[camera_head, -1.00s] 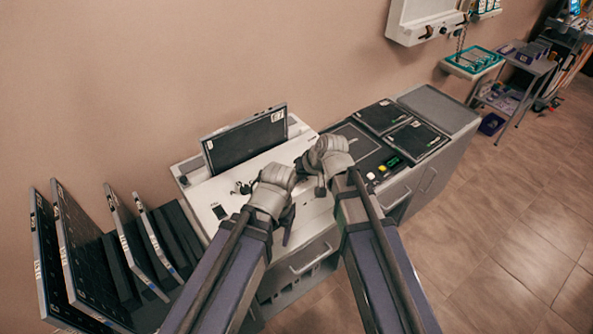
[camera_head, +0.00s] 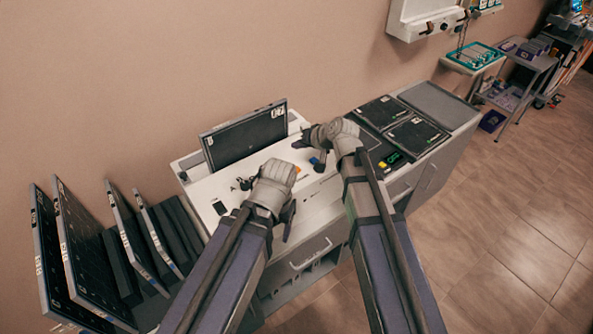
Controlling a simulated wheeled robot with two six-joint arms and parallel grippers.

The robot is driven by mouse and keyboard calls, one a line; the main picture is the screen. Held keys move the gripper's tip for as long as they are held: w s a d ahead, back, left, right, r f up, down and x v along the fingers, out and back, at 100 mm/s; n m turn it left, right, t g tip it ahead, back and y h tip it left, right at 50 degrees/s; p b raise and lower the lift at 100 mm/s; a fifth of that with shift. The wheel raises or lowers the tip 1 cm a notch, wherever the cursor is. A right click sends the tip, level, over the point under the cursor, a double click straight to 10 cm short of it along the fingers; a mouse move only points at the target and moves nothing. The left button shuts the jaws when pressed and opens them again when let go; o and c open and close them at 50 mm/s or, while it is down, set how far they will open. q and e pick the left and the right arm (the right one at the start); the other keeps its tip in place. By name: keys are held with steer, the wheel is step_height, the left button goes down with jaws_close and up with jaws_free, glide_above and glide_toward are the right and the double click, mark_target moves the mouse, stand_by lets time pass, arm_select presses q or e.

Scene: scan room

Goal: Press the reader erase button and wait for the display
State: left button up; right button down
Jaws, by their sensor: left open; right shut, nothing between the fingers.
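The reader (camera_head: 207,193) is a white unit against the wall, with a dark cassette (camera_head: 245,137) upright in its rear slot. A small dark display (camera_head: 219,208) is on its left top. A small blue spot (camera_head: 315,161) shows on its right top, close below my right gripper; I cannot tell if it is the erase button. My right gripper (camera_head: 304,141) is shut and empty over the reader's right part. My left gripper (camera_head: 243,184) is open over its left front. The arms hide part of the top.
To the right, a cabinet top holds dark cassettes (camera_head: 413,135), a lit green display (camera_head: 393,157) and a yellow button (camera_head: 382,166). Several upright panels (camera_head: 85,250) stand in a rack at left. A grey cart (camera_head: 515,85) stands far right. The tiled floor at right is clear.

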mark_target(298, 171)
steer(key=shift+f+b, duration=3.7)
steer(key=shift+f, duration=0.25)
steer(key=shift+f, duration=0.1)
steer(key=shift+f+b, duration=0.3)
steer(key=shift+b, duration=0.1)
steer(key=shift+f+b, duration=0.5)
steer(key=shift+r, duration=0.1)
steer(key=shift+r+p, duration=0.85)
steer(key=shift+p, duration=0.1)
step_height(298, 171, up, 5)
steer(key=p, duration=0.5)
